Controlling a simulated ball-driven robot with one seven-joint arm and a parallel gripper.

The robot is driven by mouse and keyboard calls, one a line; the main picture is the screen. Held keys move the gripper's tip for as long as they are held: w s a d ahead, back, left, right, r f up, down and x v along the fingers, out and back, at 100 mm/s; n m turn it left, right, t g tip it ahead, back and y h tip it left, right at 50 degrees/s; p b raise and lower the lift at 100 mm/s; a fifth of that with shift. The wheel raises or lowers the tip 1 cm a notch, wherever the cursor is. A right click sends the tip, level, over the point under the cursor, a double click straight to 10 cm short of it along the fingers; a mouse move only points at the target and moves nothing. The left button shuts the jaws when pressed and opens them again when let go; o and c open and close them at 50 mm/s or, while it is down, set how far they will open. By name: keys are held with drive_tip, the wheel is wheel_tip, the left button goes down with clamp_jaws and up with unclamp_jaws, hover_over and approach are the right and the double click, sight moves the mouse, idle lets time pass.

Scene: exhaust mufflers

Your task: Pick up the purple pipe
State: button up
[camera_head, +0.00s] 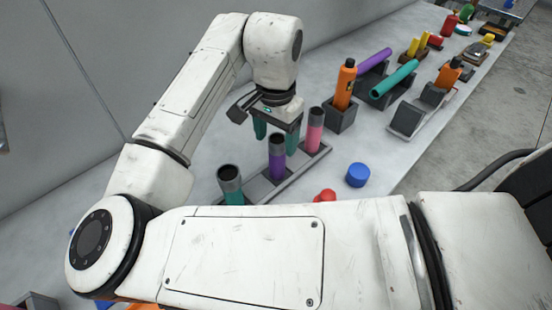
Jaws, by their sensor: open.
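A purple pipe (277,163) with a dark grey upper end stands upright in a long grey rack (258,187), between a teal pipe (231,188) and a pink pipe (314,136). My gripper (276,143) points down, its teal fingers open. In the picture the fingers lie to the left and right of the purple pipe's top. I cannot tell if they touch it or how far apart in depth they are. The rack's near edge is partly hidden by my arm. Another purple tube (374,60) lies tilted in a dark holder farther back.
An orange bottle (345,84) stands in a dark box (341,117) right of the rack. A teal tube (394,79) rests on a dark holder. A blue cap (358,175) and a red piece (325,195) lie on the table. A wall runs behind.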

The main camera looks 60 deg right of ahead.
sight(277, 151)
drive_tip(key=shift+d+f, duration=0.1)
drive_tip(key=shift+f, duration=2.3)
drive_tip(key=shift+s, duration=0.1)
drive_tip(key=shift+c, duration=0.3)
drive_tip(key=c, duration=1)
drive_tip(key=shift+r, duration=0.15)
